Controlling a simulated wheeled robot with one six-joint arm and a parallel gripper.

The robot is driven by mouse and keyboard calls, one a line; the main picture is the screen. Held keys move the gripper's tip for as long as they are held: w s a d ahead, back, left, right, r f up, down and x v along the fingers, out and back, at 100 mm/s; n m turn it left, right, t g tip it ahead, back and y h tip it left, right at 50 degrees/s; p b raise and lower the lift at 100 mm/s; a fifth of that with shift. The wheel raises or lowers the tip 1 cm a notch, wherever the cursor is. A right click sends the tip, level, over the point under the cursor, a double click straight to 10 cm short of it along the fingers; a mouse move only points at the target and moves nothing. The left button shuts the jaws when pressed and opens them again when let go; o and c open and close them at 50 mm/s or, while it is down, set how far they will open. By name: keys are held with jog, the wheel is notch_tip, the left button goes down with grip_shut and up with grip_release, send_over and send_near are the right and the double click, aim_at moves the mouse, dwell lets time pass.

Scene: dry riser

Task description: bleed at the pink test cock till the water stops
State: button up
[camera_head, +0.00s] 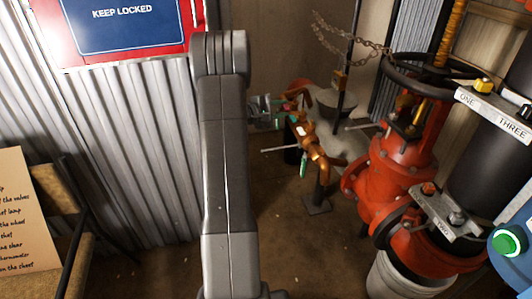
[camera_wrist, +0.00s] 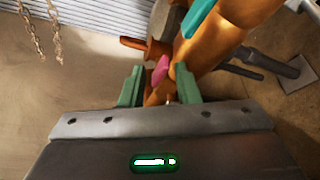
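The pink test cock (camera_wrist: 161,70) shows in the wrist view as a small pink lever on the side of a copper pipe (camera_wrist: 215,40). My gripper (camera_wrist: 159,69) has its two green fingers apart, one on each side of the pink lever. A gap shows between the lever and the left finger; the right finger is close to it, and I cannot tell whether they touch. In the head view the copper pipework (camera_head: 314,150) stands beyond my arm, and the pink cock is too small to make out. I see no running water in either view.
A large red valve (camera_head: 395,165) with a black handwheel (camera_head: 430,75) stands on the right, above a white bucket (camera_head: 392,278). A chain (camera_head: 345,42) hangs behind. A chair with a written sheet (camera_head: 22,215) is at left. The floor between is clear.

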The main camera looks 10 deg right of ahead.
jog(key=shift+r+n+g+y+p, duration=0.25)
jog(key=shift+n+p, duration=0.35)
jog(key=shift+p, duration=1.95)
jog(key=shift+r+n+g+y+p, duration=0.15)
jog(key=shift+n+g+p, duration=0.35)
jog(key=shift+p, duration=2)
jog(key=s+f+v, duration=0.1)
jog(key=v, duration=1.3)
jog(key=s+d+f+g+y+b, duration=0.1)
jog(key=s+g+b, duration=0.4)
jog(key=s, duration=1.9)
jog(key=f+y+b, duration=0.1)
jog(key=b, duration=0.3)
jog(key=shift+n+b, duration=0.3)
jog(key=shift+n, duration=0.1)
jog(key=shift+d, duration=0.1)
